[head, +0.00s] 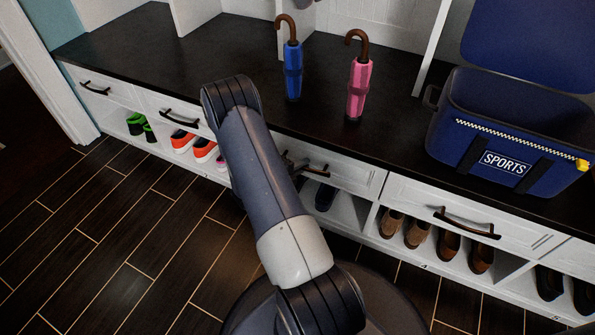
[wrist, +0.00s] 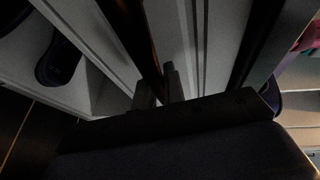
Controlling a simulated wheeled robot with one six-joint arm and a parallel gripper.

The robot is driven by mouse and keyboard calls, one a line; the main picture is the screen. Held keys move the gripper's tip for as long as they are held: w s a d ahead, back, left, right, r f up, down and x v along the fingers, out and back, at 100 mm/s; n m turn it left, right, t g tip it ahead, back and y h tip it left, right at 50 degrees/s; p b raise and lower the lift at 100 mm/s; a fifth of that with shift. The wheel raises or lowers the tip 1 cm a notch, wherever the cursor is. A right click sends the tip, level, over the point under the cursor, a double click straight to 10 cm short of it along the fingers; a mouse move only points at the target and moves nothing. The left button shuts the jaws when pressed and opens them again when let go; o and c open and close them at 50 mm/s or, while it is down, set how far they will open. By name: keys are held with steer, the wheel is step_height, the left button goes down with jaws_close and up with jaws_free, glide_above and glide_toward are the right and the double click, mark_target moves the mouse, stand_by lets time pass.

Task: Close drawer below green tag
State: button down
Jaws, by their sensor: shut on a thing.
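A white drawer (head: 345,172) with a dark handle (head: 318,170) sits under the dark bench top, right of my arm. My gripper (head: 293,163) is at the left end of this handle, partly hidden behind my arm. In the wrist view, my gripper's fingers (wrist: 160,90) are shut on the dark handle bar (wrist: 138,35) beside the white drawer front (wrist: 205,45). Other white drawers are on the left (head: 92,84) and the right (head: 465,212), each with a dark handle. I see no green tag in either view. How far the gripped drawer stands out is hard to tell.
A blue umbrella (head: 292,72) and a pink umbrella (head: 358,88) stand on the bench top (head: 215,55). A blue sports bag (head: 445,120) stands open at right. Shoes fill cubbies below, including green ones (head: 139,125) and brown ones (head: 417,230). Dark floor (head: 115,235) is clear at left.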

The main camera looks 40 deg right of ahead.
steer(key=c, duration=1.5)
jaws_free()
steer(key=shift+w+d+r, duration=0.1)
steer(key=shift+w+d, duration=0.05)
steer(key=shift+d, duration=0.05)
steer(key=a+p, duration=0.1)
steer(key=a, duration=0.2)
steer(key=a+r+p, duration=0.1)
steer(key=a, duration=0.3)
steer(key=a+p, duration=0.1)
steer(key=a, duration=0.2)
steer(key=shift+a+r, duration=0.3)
steer(key=shift+a, duration=0.1)
steer(key=d+b, duration=0.1)
steer(key=d, duration=0.2)
steer(key=d+f+b, duration=0.1)
steer(key=d, duration=0.3)
steer(key=d+f+b, duration=0.1)
steer(key=d, duration=0.2)
steer(key=shift+d, duration=0.15)
steer(key=shift+s+a+r, duration=0.1)
steer(key=shift+s+a, duration=0.3)
steer(key=shift+a, duration=0.4)
steer(key=shift+s+a, duration=0.4)
steer(key=shift+a, duration=0.35)
